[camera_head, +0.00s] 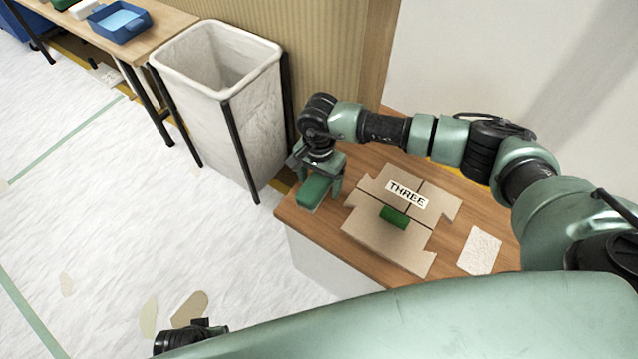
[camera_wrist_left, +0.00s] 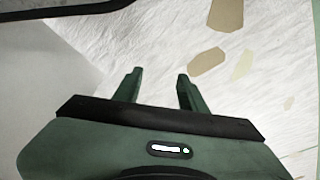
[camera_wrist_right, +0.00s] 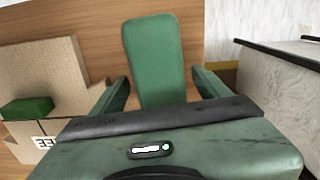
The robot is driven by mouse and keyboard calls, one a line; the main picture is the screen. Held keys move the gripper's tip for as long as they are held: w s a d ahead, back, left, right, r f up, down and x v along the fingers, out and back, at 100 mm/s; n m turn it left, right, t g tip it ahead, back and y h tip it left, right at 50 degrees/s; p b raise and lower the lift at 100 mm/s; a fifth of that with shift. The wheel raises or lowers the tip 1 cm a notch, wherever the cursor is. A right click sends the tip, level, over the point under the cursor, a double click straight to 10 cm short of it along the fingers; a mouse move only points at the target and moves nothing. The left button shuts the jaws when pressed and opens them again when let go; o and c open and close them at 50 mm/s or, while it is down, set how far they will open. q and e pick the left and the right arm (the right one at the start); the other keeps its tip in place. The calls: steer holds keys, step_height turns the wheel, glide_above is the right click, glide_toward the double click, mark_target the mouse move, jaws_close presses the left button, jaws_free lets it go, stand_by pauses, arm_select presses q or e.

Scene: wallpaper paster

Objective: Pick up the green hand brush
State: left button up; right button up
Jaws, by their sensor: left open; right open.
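The green hand brush (camera_head: 313,191) lies at the left corner of the wooden table, its flat rounded body also in the right wrist view (camera_wrist_right: 153,45). My right gripper (camera_head: 320,179) is over it, pointing down. Its open fingers stand on either side of the brush in the right wrist view (camera_wrist_right: 160,82); part of the brush is hidden behind the gripper body. I cannot tell whether the fingers touch it. My left gripper (camera_wrist_left: 158,76) is open and empty above the pale floor, away from the table.
Beside the brush lies cardboard (camera_head: 385,237) labelled THREE, with a small dark green block (camera_head: 394,217) on it. A pale sheet (camera_head: 479,250) lies to the right. A white bin (camera_head: 225,110) stands left of the table. A bench with a blue tray (camera_head: 122,23) is beyond.

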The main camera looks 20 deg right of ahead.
mark_target(319, 178)
steer(key=shift+r, duration=0.1)
steer(key=c, duration=1.6)
steer(key=shift+r, duration=0.1)
steer(key=shift+r, duration=0.25)
arm_select(q)
step_height(319, 178, down, 6)
steer(key=s+p, duration=0.2)
steer(key=s, duration=0.1)
steer(key=shift+a+r, duration=0.2)
arm_select(e)
step_height(319, 178, up, 19)
steer(key=shift+r, duration=0.2)
